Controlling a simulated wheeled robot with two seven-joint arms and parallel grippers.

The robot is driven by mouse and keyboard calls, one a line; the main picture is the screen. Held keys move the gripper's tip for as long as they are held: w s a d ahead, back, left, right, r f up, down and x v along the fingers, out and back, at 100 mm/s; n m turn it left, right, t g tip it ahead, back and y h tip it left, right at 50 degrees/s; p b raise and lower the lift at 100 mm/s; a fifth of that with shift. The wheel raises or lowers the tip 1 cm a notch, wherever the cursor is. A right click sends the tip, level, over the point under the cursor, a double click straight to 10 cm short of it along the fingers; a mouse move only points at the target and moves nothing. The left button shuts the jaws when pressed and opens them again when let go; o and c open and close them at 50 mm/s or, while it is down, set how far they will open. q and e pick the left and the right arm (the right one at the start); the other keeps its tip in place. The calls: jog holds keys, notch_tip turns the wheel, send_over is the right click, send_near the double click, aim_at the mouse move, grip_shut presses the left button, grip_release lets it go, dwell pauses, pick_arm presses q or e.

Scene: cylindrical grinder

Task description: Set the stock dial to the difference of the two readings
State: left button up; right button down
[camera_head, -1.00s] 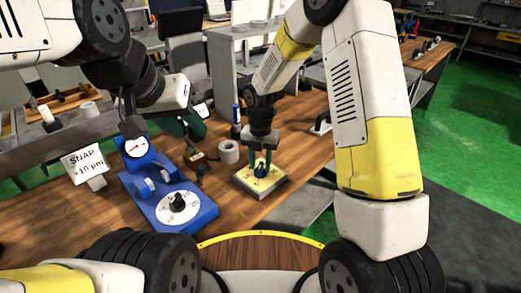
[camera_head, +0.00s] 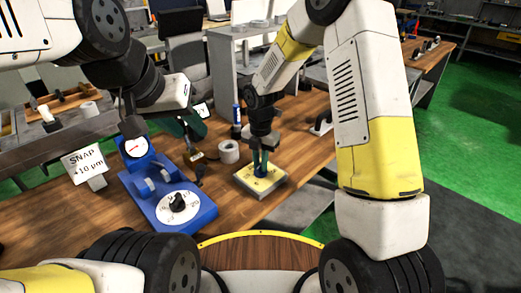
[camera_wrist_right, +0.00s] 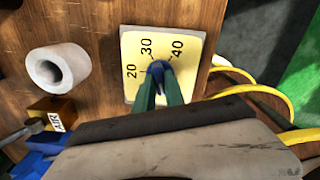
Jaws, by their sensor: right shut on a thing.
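A yellow dial plate (camera_head: 250,182) with a blue knob (camera_wrist_right: 157,68) lies on the wooden bench. In the right wrist view, the plate (camera_wrist_right: 196,62) shows 20, 30 and 40. My right gripper (camera_head: 261,167) points down with its green fingers shut on the knob; they also show in the wrist view (camera_wrist_right: 158,80). They hide part of the knob and its pointer. A blue fixture (camera_head: 150,205) carries a round gauge (camera_head: 135,147) and a white dial (camera_head: 188,214) with a black knob. My left gripper (camera_head: 194,128) is behind the fixture; its jaw gap is unclear.
A card (camera_head: 88,163) reading "SNAP +10 µm" stands left of the fixture. Bare bench lies between the fixture and the plate.

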jog(key=m, duration=1.1)
jog(key=shift+m, duration=0.4)
jog(key=m, duration=0.5)
jog(key=shift+w+r, duration=0.1)
jog(key=m, duration=0.5)
jog(key=shift+m, duration=0.4)
jog(key=m, duration=1.2)
jog(key=shift+m, duration=0.4)
jog(key=m, duration=0.5)
jog(key=shift+m, duration=2.4)
